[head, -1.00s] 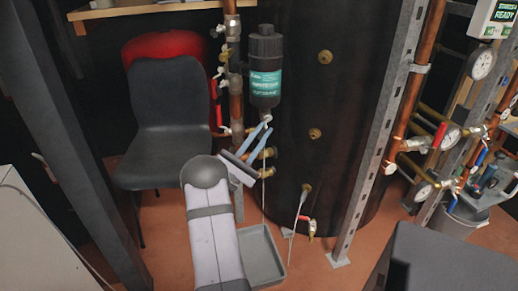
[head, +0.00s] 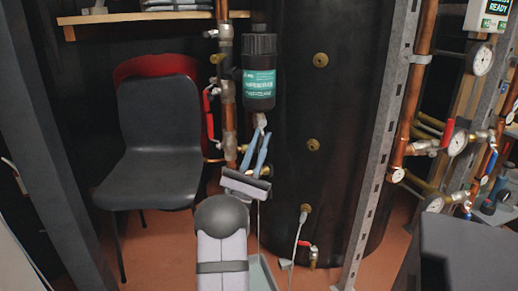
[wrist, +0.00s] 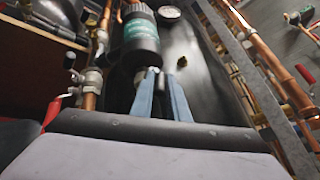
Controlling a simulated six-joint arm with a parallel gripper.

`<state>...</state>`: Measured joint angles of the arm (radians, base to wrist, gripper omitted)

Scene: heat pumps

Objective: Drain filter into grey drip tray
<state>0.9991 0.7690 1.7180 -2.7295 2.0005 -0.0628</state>
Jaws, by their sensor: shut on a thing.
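The filter (head: 259,75) is a black canister with a teal label, mounted upright on copper pipework. It also shows in the wrist view (wrist: 138,42). A small pale drain valve (head: 261,119) hangs under it. My gripper (head: 261,130) has blue fingers and reaches up to this valve, shut on it; in the wrist view the fingers (wrist: 160,76) hide most of the grip. The grey drip tray (head: 271,270) stands on the floor below, partly hidden by my arm. A thin pale line runs down towards the tray; I cannot tell whether it is liquid or a tube.
A large black tank (head: 335,130) stands behind the filter. A dark chair (head: 160,140) is at left. A slotted metal post (head: 375,150) and copper pipes with gauges (head: 458,142) are at right. A wooden shelf (head: 130,17) is at upper left.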

